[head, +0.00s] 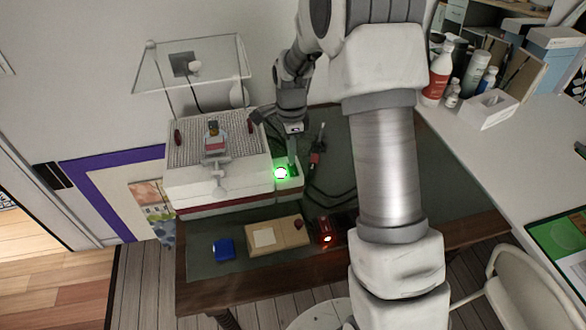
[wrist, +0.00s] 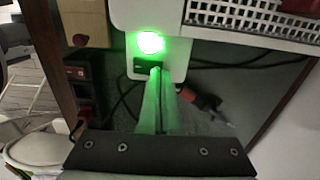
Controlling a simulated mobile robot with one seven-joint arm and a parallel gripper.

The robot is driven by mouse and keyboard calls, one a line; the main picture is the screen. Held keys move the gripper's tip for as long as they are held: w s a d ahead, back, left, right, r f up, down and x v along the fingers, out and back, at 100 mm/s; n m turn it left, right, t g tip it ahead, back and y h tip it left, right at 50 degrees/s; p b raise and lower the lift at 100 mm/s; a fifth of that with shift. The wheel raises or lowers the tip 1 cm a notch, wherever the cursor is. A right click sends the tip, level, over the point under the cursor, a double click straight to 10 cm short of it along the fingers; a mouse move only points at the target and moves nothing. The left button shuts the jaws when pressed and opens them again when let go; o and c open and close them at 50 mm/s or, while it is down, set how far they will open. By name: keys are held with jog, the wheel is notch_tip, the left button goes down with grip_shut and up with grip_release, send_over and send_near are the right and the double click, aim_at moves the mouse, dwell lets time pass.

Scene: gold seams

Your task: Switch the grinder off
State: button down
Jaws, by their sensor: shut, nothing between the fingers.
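The grinder (head: 225,185) is a white box with a grid top and a red band, at the left of the dark table in the head view. A white block at its right end bears a glowing green light (head: 281,173), bright also in the wrist view (wrist: 150,43). A small black switch (wrist: 152,66) sits beside the light. My gripper (head: 293,166) is shut and empty, pointing down at this block. In the wrist view its fingertips (wrist: 156,72) are at the switch and hide part of it. I cannot tell whether they touch it.
A red-handled tool (head: 316,155) and black cables lie right of the grinder. A wooden board (head: 285,236), a blue item (head: 223,249) and a red device (head: 325,232) with a lit lamp lie in front. A clear shield (head: 190,65) stands above the grinder.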

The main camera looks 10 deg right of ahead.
jog(key=shift+f+b, duration=0.45)
jog(key=shift+f, duration=0.3)
jog(key=shift+r, duration=0.1)
dwell(0.3)
jog(key=shift+r+p, duration=0.55)
jog(key=shift+r, duration=0.1)
